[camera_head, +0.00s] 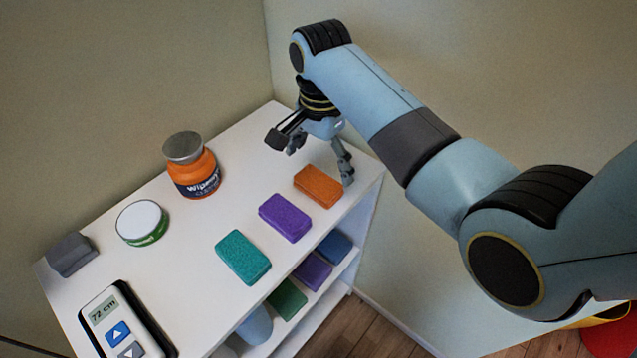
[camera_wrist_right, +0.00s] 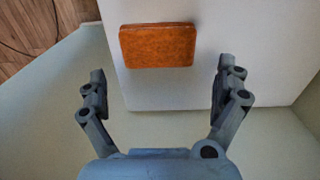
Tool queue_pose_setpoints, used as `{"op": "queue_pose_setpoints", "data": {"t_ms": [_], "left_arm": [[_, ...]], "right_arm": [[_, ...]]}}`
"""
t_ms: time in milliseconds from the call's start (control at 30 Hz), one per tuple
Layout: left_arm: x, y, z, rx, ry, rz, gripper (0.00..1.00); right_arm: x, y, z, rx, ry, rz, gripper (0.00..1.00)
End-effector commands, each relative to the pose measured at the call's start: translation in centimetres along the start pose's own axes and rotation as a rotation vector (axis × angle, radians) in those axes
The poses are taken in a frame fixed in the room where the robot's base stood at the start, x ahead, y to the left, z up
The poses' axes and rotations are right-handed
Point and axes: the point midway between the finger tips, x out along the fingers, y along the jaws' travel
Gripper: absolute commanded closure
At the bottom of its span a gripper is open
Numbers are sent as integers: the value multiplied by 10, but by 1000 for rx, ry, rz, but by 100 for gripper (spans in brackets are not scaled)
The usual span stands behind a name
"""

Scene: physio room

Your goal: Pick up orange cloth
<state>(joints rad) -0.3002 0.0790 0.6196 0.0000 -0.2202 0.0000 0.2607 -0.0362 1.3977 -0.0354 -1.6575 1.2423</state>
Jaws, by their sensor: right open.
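The orange cloth (camera_head: 318,186) is a folded, block-like piece lying flat on the white shelf top, near its right front edge. It also shows in the right wrist view (camera_wrist_right: 157,46), just beyond and between the fingertips. My right gripper (camera_head: 318,160) is above the shelf top, just behind the orange cloth, with its fingers spread. In the right wrist view the open fingers (camera_wrist_right: 160,80) stand wider apart than the cloth and hold nothing. I cannot tell whether a finger touches the cloth. My left gripper is not in view.
A purple cloth (camera_head: 285,217) and a teal cloth (camera_head: 243,257) lie in a row beside the orange one. An orange wipes tub (camera_head: 195,178), a green-sided jar (camera_head: 142,223), a grey block (camera_head: 71,255) and a remote (camera_head: 118,325) share the top. Walls stand behind the shelf.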

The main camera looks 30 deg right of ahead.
Motion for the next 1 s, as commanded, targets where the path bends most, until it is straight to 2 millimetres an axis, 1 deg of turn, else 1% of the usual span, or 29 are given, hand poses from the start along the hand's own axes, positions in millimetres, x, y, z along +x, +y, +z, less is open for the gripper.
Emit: {"op": "queue_pose_setpoints", "data": {"t_ms": [67,200,333,433,600,633,1000], "left_arm": [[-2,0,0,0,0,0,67],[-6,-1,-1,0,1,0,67],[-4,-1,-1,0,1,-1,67],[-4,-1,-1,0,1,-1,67],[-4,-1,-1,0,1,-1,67],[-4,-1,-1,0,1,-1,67],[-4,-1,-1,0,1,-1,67]], "right_arm": [[7,1,1,0,-1,3,0],[29,3,3,-1,-2,3,0],[47,3,3,-1,-1,2,0],[52,3,3,-1,0,1,0],[52,3,3,-1,0,0,0],[52,3,3,-1,0,0,1],[52,3,3,-1,0,0,49]]}}
